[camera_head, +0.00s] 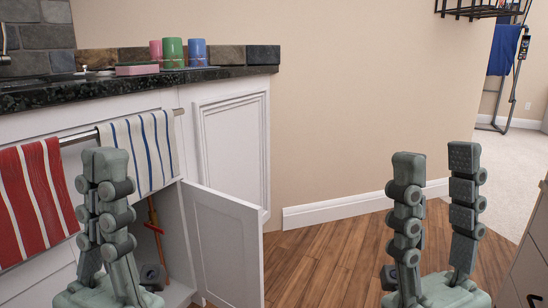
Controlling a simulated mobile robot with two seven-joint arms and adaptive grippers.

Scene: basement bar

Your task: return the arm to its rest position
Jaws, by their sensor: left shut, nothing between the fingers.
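My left gripper (104,168) points up at the lower left, in front of the counter and the hanging towels. Its fingers are together with nothing between them. My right gripper (436,170) points up at the lower right, above the wood floor. Its two fingers stand well apart and the gap between them is empty. Most of both arms is out of view below the frame.
A white cabinet door (228,243) stands open just right of my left gripper. A red striped towel (32,205) and a blue striped towel (150,150) hang nearby. Cups (172,53) stand on the dark counter (120,89). Drawers (535,260) are at the right edge.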

